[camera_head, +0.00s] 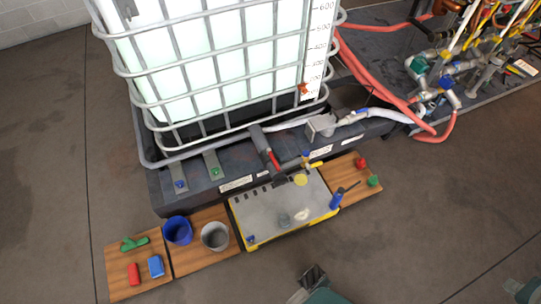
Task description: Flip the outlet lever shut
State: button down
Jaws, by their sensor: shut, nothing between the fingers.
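The caged white tank (215,60) stands on a dark base at the upper middle. A grey outlet pipe (260,139) comes out low on its front, with a red lever (273,160) on it. A short yellow lever (318,165) and a blue-topped fitting (306,156) sit just right of it. I cannot tell which of these levers is the outlet lever. My gripper (314,270) is at the bottom edge, dark, shut and empty. It is well apart from the outlet, over the floor in front of the tray.
A grey-topped tray (265,222) lies below the outlet, with a blue bottle (337,200). Left boards hold a blue bucket (177,231), a grey bucket (215,236) and small blocks. Red hoses (365,75) and piping stand right. The floor in front is clear.

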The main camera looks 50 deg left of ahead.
aim_at(269, 152)
jog(key=i+u, duration=0.15)
jog(key=u, duration=0.25)
jog(key=i+u, duration=0.15)
jog(key=u, duration=0.2)
jog(key=i+u, duration=0.1)
jog(key=u, duration=0.3)
jog(key=i+l+u, duration=0.1)
jog(key=u, duration=0.25)
jog(key=i+l+u, duration=0.1)
jog(key=i+u, duration=0.15)
jog(key=u, duration=0.2)
jog(key=i+l+u, duration=0.15)
jog(key=u, duration=0.3)
jog(key=i+l, duration=0.05)
jog(key=i, duration=0.05)
